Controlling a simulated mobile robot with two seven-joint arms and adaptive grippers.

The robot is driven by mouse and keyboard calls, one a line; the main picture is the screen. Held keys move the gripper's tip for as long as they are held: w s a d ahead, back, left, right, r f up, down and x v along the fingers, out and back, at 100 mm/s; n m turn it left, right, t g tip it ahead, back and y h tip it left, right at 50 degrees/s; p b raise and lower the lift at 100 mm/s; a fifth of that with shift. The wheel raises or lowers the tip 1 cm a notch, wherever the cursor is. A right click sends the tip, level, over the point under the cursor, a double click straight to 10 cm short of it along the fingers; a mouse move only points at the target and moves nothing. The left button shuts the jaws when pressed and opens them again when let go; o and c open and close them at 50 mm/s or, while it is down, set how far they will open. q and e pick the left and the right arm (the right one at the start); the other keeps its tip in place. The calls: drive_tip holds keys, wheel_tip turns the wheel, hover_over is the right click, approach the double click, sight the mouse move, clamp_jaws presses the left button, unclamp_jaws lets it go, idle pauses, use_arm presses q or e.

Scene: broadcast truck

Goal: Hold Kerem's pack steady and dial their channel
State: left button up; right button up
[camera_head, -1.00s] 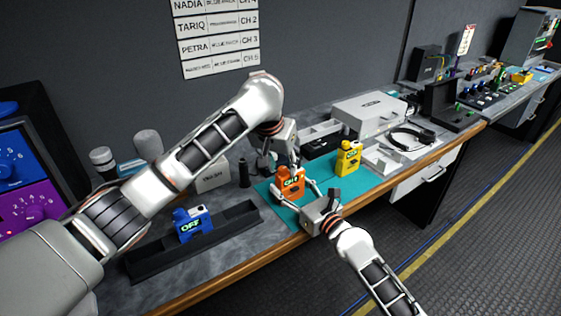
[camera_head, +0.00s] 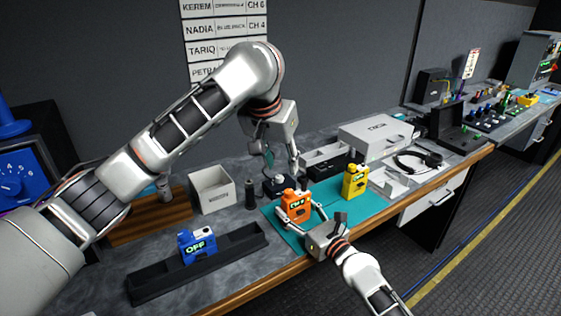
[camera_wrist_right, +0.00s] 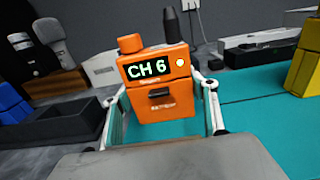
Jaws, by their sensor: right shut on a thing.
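The orange pack (camera_head: 296,207) stands upright on the teal mat (camera_head: 372,203). Its screen reads CH 6 in the right wrist view, where the pack (camera_wrist_right: 158,105) shows a round orange knob (camera_wrist_right: 131,44) and a black antenna on top. My right gripper (camera_head: 301,214) is shut on the pack, one finger at each side. My left gripper (camera_head: 281,163) is open and empty, just above the pack and apart from its knob. The name board (camera_head: 226,30) on the wall lists KEREM with CH 6.
A yellow pack (camera_head: 355,182) stands on the mat to the right. A blue pack (camera_head: 198,247) reading OFF sits in a black tray (camera_head: 150,289) at left. A white box (camera_head: 212,192), a black cylinder (camera_head: 250,194) and a grey case (camera_head: 375,136) stand behind.

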drive_tip(key=shift+r, duration=0.1)
drive_tip(key=o, duration=1.3)
drive_tip(key=shift+s, duration=0.1)
